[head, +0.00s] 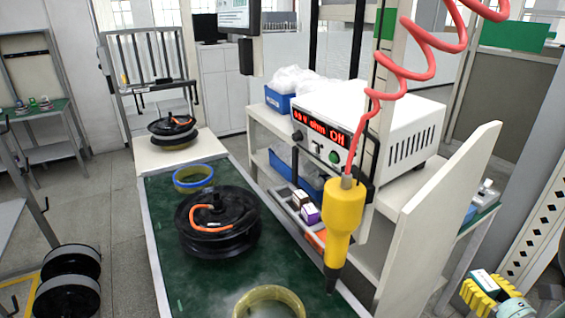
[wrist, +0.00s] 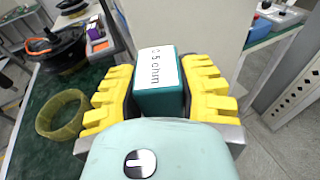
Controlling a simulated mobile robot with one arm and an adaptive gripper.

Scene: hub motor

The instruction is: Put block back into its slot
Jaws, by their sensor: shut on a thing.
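My gripper (wrist: 160,97) has yellow ribbed fingers shut on a teal block (wrist: 160,100) with a white label reading "0.5 ohm". In the head view, my gripper (head: 492,294) and the block (head: 484,281) are at the lower right, beyond the bench's right side panel. A small holder (head: 284,197) with a white-topped block (head: 299,198) and a purple block (head: 310,214) sits at the bench's right edge, far left of my gripper. These blocks also show at the top left of the wrist view (wrist: 97,36). I cannot make out the empty slot clearly.
A white upright panel (head: 440,215) stands between my gripper and the bench. A yellow screwdriver (head: 343,220) hangs on a red coiled cord near the holder. A black hub motor (head: 217,222) and yellow rings (head: 270,302) lie on the green bench top. A meter (head: 360,125) stands on the shelf.

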